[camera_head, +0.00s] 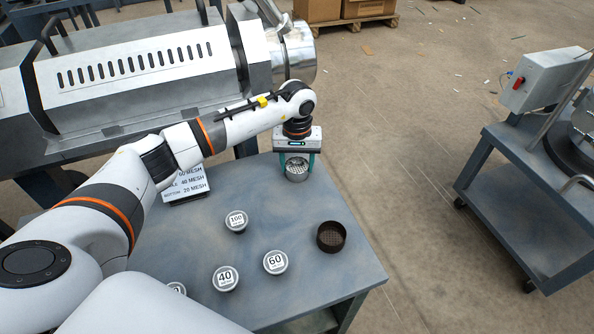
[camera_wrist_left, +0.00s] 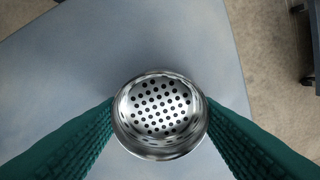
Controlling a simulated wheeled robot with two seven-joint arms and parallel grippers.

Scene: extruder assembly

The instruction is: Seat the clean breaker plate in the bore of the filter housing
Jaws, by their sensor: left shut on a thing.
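The clean breaker plate (camera_head: 297,171) is a shiny steel cup with a perforated floor. My left gripper (camera_head: 297,164) is shut on it, near the far right corner of the table. In the left wrist view the plate (camera_wrist_left: 158,108) sits between the two green ribbed fingers, its holed face toward the camera. Whether it touches the table is hard to tell. A bright cylindrical metal end (camera_head: 297,52) of the extruder, perhaps the filter housing, is beyond the arm at the top; its bore is not visible. My right gripper is not in view.
A dark, dirty-looking perforated cup (camera_head: 331,236) stands at the table's right. Lidded tins marked 100 (camera_head: 236,220), 60 (camera_head: 275,262) and 40 (camera_head: 225,277) stand nearby on the table (camera_head: 300,215). A mesh sign (camera_head: 188,184) is behind my arm. A cart (camera_head: 520,170) stands apart at right.

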